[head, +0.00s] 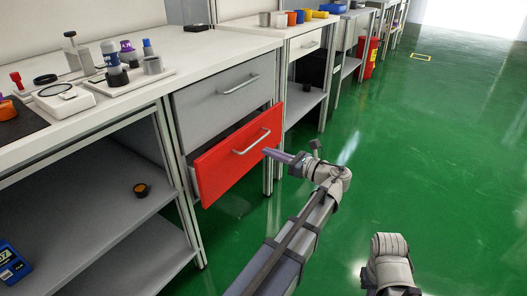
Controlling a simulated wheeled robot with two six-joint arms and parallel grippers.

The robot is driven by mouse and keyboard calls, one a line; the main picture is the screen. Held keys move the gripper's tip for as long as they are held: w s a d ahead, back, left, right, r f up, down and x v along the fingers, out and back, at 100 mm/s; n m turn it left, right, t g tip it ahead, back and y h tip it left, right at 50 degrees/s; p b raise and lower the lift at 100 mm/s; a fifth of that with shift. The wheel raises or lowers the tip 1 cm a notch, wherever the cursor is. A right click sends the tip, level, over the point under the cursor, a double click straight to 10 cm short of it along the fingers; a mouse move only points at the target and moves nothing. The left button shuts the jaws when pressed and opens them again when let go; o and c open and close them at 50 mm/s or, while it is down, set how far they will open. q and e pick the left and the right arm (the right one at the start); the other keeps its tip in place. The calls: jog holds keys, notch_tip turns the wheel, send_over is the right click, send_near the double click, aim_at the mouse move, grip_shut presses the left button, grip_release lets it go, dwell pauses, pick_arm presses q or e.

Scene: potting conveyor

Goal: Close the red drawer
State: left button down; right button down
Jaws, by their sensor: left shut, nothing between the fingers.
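The red drawer (232,168) is under the grey drawer in the bench and stands part way out. A dark gap shows above and behind its front. Its silver bar handle (252,142) runs across the upper part of the front. My left gripper (267,152) is shut and empty. Its tips are close to the right end of the red front, just right of the handle; I cannot tell whether they touch it. Only a pale part of my right arm shows at the bottom right; its gripper is out of the picture.
The grey drawer (225,92) above is shut. The white bench top (190,75) carries bottles, a scale and small parts. Open shelves (85,185) lie to the left, with a blue meter (12,262). The green floor (450,150) at right is clear.

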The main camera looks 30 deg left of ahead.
aim_at(233, 139)
pick_arm(q)
jog(key=a, duration=1.2)
jog(key=shift+w, duration=0.4)
jog(key=a, duration=0.2)
jog(key=shift+w+a, duration=0.1)
jog(key=shift+a, duration=0.2)
